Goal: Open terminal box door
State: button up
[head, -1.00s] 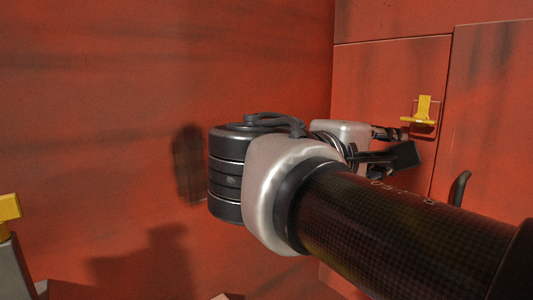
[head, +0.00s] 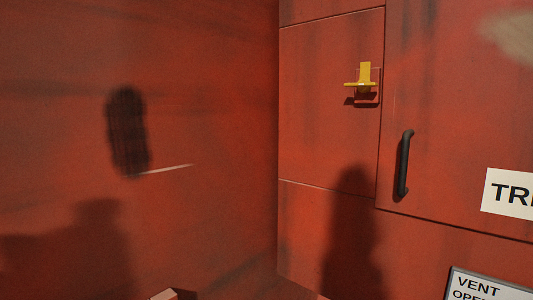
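A red panel door (head: 325,120) is set in the red wall right of the corner. A yellow latch (head: 365,76) on a small red base sits near its upper right edge. To the right is another red panel (head: 455,110) with a black vertical bar handle (head: 404,163) near its left edge. Both panels look closed. I cannot tell which one is the terminal box door. My gripper and arm are out of the picture now.
A white label reading "TRI" (head: 510,193) is cut off at the right edge. A sign reading "VENT OPE" (head: 485,287) is at the lower right. A pale object (head: 165,294) shows at the bottom. Shadows fall on the walls.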

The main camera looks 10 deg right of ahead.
aim_at(455, 143)
jog(key=k+z, duration=0.15)
jog(key=z, duration=1.1)
